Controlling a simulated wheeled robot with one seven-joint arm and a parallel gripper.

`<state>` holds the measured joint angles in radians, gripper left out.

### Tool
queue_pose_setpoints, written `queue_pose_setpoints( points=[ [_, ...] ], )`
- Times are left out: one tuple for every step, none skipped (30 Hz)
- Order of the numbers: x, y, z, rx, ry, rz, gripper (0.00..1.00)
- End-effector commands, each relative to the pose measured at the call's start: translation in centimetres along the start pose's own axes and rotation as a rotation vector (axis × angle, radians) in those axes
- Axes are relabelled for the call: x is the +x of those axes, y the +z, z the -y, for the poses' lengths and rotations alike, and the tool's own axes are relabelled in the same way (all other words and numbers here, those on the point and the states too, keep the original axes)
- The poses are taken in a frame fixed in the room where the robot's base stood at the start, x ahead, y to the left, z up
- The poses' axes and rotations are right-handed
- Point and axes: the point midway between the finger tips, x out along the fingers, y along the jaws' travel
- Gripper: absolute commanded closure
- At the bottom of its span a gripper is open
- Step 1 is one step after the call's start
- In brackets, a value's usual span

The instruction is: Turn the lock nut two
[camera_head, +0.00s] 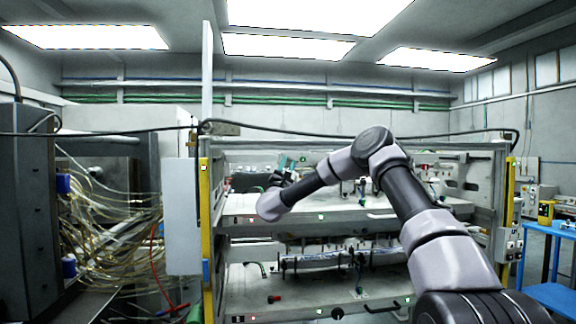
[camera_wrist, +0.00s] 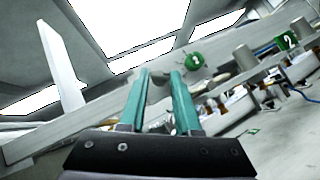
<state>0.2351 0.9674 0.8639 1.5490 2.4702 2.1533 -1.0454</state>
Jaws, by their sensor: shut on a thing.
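In the wrist view the two teal fingers of my gripper (camera_wrist: 160,74) are closed on a small grey round part, which looks like a lock nut (camera_wrist: 159,80). The fingers hide much of it, and I cannot read a number on it. A green round knob (camera_wrist: 194,60) with a blurred white mark sits just right of the fingertips. A second green knob (camera_wrist: 287,41), with a mark that looks like a 2, sits farther right. In the head view my gripper (camera_head: 286,163) is small at the machine's upper level, and the part in it cannot be made out.
Grey cylinders (camera_wrist: 243,55) stand along the same rail, to the right of my fingers. Brown and white fittings (camera_wrist: 232,104) lie below the rail. A yellow post (camera_head: 205,210) bounds the machine's left side, with hanging hoses (camera_head: 105,215) beyond it.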

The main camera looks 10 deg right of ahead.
Motion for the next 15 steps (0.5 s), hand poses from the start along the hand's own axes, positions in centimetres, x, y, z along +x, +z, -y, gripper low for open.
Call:
queue_pose_setpoints(
  points=[
    [-0.14, -0.15, 0.13, -0.001, -0.002, -0.004, 1.0],
    [-0.14, -0.15, 0.13, -0.001, -0.002, -0.004, 1.0],
    [-0.14, -0.15, 0.13, -0.001, -0.002, -0.004, 0.65],
    [-0.14, -0.16, 0.12, -0.001, -0.001, -0.004, 0.53],
    [-0.14, -0.16, 0.12, -0.001, -0.001, -0.004, 0.42],
    [-0.13, -0.14, 0.11, -0.001, -0.001, -0.003, 0.38],
    [-0.12, -0.13, 0.1, -0.001, -0.001, -0.003, 0.38],
    [-0.1, -0.11, 0.08, -0.001, -0.001, -0.003, 0.38],
    [-0.09, -0.1, 0.07, -0.001, 0.0, -0.002, 0.38],
    [-0.08, -0.09, 0.06, -0.001, 0.0, -0.002, 0.38],
    [-0.07, -0.08, 0.05, -0.001, 0.0, -0.002, 0.38],
    [-0.06, -0.07, 0.05, -0.001, 0.0, -0.002, 0.38],
    [-0.06, -0.06, 0.04, -0.001, 0.0, -0.002, 0.38],
    [-0.08, -0.06, 0.03, -0.001, 0.0, -0.002, 0.38],
    [-0.16, -0.06, 0.01, -0.001, 0.001, -0.002, 0.38]
  ],
)
